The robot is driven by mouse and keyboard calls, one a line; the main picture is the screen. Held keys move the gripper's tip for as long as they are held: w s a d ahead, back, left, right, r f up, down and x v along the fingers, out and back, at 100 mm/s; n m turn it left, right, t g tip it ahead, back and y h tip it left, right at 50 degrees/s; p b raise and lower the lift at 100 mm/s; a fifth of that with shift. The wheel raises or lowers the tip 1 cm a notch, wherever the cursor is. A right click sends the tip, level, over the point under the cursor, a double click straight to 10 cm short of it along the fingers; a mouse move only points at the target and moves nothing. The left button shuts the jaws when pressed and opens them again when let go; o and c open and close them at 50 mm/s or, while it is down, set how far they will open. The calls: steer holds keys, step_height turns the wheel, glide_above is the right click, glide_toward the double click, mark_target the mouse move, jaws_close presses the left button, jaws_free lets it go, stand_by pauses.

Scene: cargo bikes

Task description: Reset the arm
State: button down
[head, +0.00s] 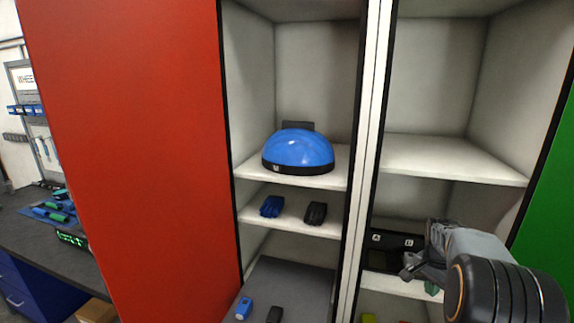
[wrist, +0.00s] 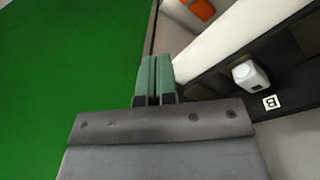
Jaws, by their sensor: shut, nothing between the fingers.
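My gripper (wrist: 153,78) shows in the wrist view with its two green fingers side by side, shut and empty. In the head view my arm (head: 505,293) reaches in from the lower right, in front of the right-hand locker's lower shelves. The gripper end there is partly hidden by the wrist and hard to make out. It is close to a black panel (head: 392,239) marked A and B. In the wrist view the B label (wrist: 271,102) and a white knob-like piece (wrist: 250,75) lie right of the fingers, apart from them.
A blue helmet (head: 298,151) sits on the left locker's upper shelf. A blue glove (head: 271,207) and a black glove (head: 315,212) lie below. A red door (head: 130,150) stands left, a green door (head: 548,190) right. An orange object (wrist: 202,9) shows in the wrist view.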

steer(key=s+a+r+n+t, duration=0.2)
steer(key=s+a+n, duration=0.4)
steer(key=s+a, duration=0.3)
steer(key=s+a+r+n+t+y, duration=0.1)
steer(key=s+a+r+n+t, duration=0.1)
steer(key=s+a+r+n, duration=0.3)
steer(key=s+a+n, duration=0.1)
steer(key=s+a, duration=0.3)
steer(key=a, duration=0.5)
steer(key=shift+n+t, duration=0.3)
steer(key=shift+t, duration=0.1)
steer(key=shift+s+d, duration=0.1)
